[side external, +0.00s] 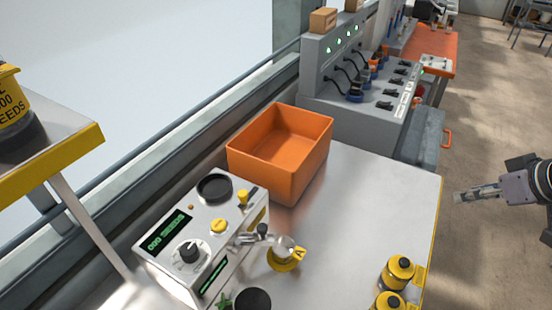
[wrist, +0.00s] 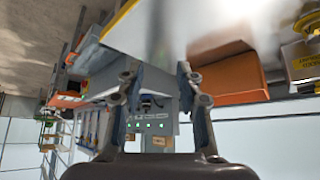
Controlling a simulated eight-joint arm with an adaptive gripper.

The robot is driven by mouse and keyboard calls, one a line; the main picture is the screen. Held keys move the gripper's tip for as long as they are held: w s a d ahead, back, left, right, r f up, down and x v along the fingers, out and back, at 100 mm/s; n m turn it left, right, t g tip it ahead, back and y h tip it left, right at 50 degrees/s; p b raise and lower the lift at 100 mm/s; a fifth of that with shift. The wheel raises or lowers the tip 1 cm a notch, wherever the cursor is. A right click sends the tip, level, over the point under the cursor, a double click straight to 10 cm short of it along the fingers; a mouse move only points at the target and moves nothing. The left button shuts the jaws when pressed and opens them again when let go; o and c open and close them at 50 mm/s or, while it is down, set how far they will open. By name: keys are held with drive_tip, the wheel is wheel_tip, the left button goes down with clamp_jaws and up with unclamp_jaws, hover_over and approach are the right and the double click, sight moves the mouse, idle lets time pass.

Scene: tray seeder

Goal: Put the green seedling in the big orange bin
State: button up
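The big orange bin (side external: 306,167) stands on the metal table beside the wall ledge, and it looks empty. It also shows at the right of the wrist view (wrist: 228,80), where the scene appears upside down. A green seedling (side external: 223,302) is partly visible at the bottom edge of the side view, beside a dark round cup; most of it is cut off. My gripper (side external: 462,196) is out past the table's right edge, well apart from bin and seedling. In the wrist view its two fingers (wrist: 156,76) are spread with nothing between them.
A white control machine (side external: 190,248) with knobs stands in front of the bin. Yellow-capped jars (side external: 397,270) stand at the table's right front corner. A grey switch console (side external: 350,120) is behind the bin. The table right of the bin is clear.

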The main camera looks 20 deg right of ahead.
drive_tip(key=shift+r, duration=0.1)
wheel_tip(320, 180, up, 5)
drive_tip(key=w+a+m+g+y, duration=0.1)
drive_tip(key=a+m+g+y, duration=0.5)
drive_tip(key=a, duration=1.3)
drive_tip(key=w+a+m+g+y, duration=0.1)
drive_tip(key=a+m+g+y, duration=0.5)
drive_tip(key=a, duration=1.4)
drive_tip(key=m+t+y, duration=0.1)
drive_tip(key=m+t, duration=0.1)
drive_tip(key=m, duration=0.1)
approach(226, 306)
drive_tip(key=shift+v, duration=1.15)
drive_tip(key=shift+w+a+f, duration=0.1)
drive_tip(key=shift+f, duration=0.1)
drive_tip(key=x, duration=1)
drive_tip(key=shift+a, duration=0.35)
drive_tip(key=c, duration=0.7)
